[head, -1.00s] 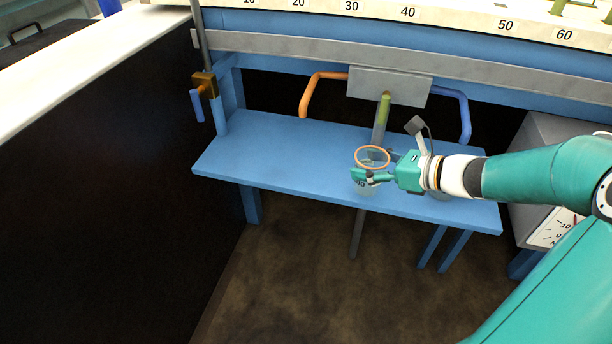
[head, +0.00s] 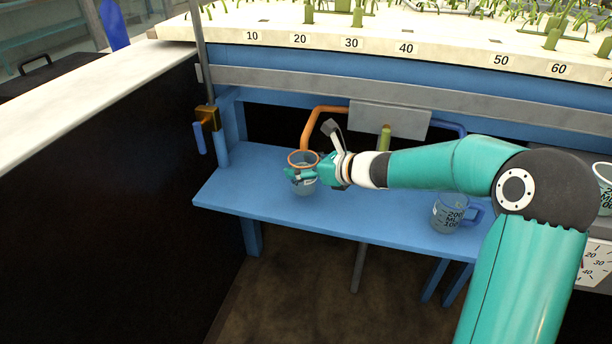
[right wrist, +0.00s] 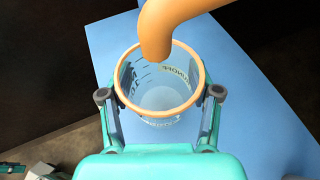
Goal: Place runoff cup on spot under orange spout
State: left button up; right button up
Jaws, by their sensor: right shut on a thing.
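The runoff cup (head: 304,187) is clear with an orange rim and stands upright at the left part of the blue shelf. My right gripper (head: 303,174) is shut on it from the right. In the right wrist view the cup (right wrist: 160,100) sits between both fingers of the gripper (right wrist: 160,97), its printed wall facing me. The orange spout (head: 318,112) comes down from the grey block; in the right wrist view its end (right wrist: 155,45) hangs over the cup's far rim. The spot under it is hidden. I cannot tell whether the cup touches the shelf. My left gripper is not in view.
The blue shelf (head: 250,190) is clear left of the cup. A second cup with a blue handle (head: 450,213) stands at the shelf's right. The blue spout (head: 448,128) is partly behind my arm. A valve with a blue handle (head: 200,137) is at the left.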

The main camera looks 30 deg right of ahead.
jog(key=shift+f+b, duration=0.6)
jog(key=shift+f, duration=1.05)
jog(key=shift+f, duration=0.1)
jog(key=o, duration=1.3)
jog(key=shift+c, duration=0.2)
jog(key=p+v, duration=0.2)
jog(key=v, duration=1)
